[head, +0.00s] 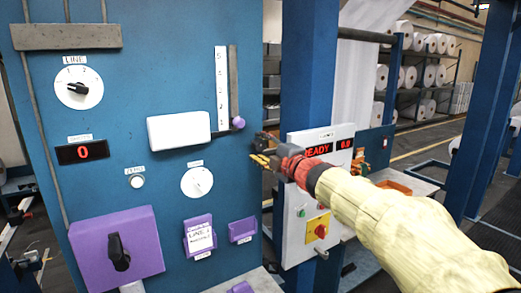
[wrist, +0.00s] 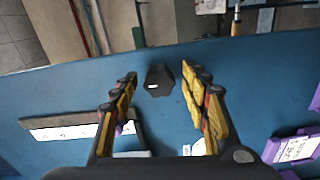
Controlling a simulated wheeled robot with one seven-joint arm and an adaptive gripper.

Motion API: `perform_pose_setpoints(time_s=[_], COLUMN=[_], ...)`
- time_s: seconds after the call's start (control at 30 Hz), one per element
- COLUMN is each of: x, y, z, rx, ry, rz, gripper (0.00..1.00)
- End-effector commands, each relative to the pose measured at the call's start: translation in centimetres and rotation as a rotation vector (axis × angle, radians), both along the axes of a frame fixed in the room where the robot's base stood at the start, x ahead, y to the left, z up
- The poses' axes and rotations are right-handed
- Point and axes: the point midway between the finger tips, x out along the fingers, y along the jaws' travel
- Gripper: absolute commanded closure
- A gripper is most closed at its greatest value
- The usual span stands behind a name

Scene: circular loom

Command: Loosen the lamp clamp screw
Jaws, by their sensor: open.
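My gripper (head: 260,150) is open and empty, near the right edge of the blue panel (head: 150,100). In the wrist view a small black knob-like piece (wrist: 160,80) with a white mark shows on the blue panel, between the two yellow-padded fingers and apart from both. It may be the lamp clamp screw, but no label or lamp shows to confirm this. In the head view I cannot make this piece out near the gripper. A purple knob (head: 238,122) sits beside the scale, left of the gripper.
The panel carries a LINE dial (head: 78,87), a white box (head: 178,130), a round gauge (head: 197,182) and a purple switch box (head: 117,247). A control box with a lit display (head: 321,149) stands close behind the gripper. Purple holders (wrist: 295,148) show right in the wrist view.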

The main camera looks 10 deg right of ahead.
Motion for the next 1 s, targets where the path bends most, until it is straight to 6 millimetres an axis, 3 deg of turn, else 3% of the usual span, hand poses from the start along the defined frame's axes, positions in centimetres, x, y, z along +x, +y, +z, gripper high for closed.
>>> perform_pose_setpoints(time_s=[0.17,0.63,1.0], x=[-0.6,-6.2,-6.7], y=[-0.2,-2.1,-2.2], z=[0.2,0.2,0.1], rx=[0.001,0.001,0.002], ry=[-0.002,-0.001,0.0], rz=[-0.001,-0.002,0.0], gripper=[0.54,0.54,0.54])
